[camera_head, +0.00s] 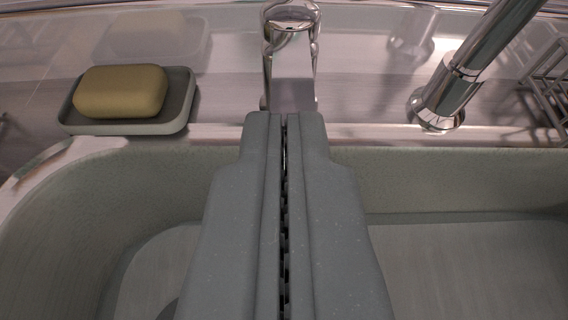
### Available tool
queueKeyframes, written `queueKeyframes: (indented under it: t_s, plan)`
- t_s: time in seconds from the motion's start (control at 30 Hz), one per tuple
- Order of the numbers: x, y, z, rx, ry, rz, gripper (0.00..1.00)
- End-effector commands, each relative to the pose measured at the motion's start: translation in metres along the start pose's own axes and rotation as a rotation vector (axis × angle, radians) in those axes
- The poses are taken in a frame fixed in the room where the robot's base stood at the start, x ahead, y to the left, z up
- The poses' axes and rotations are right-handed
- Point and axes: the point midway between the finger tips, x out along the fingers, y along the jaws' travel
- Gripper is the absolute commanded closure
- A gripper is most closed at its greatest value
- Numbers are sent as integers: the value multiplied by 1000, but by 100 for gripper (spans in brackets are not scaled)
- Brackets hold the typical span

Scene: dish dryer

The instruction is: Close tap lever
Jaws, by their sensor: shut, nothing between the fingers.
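The chrome tap lever (291,50) is at the top middle of the head camera view, behind the sink's back rim. It looks like a short upright chrome body with a rounded top. My gripper (284,116) is shut and empty, over the sink and pointing at the lever. Its fingertips overlap the lever's lower end in the picture; I cannot tell whether they touch it. The lever's base is hidden behind the fingertips. A chrome spout (463,75) rises at the upper right, its top out of view.
A yellow soap bar (121,91) lies in a grey dish (183,113) on the ledge at left. The grey sink (450,180) is below my gripper. A wire rack (552,80) stands at the right edge. The ledge between the soap dish and lever is clear.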

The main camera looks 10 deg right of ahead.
Motion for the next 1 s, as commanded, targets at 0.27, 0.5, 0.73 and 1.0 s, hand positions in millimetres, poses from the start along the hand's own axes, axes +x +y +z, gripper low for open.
queueKeyframes:
  t_s: [0.27,0.5,0.73,1.0]
  plan:
    - [0,2,6,1,-13,3,100]
    - [-2,2,4,2,-15,4,100]
    - [-11,2,-22,2,-9,4,100]
    - [-41,2,-33,2,-3,3,100]
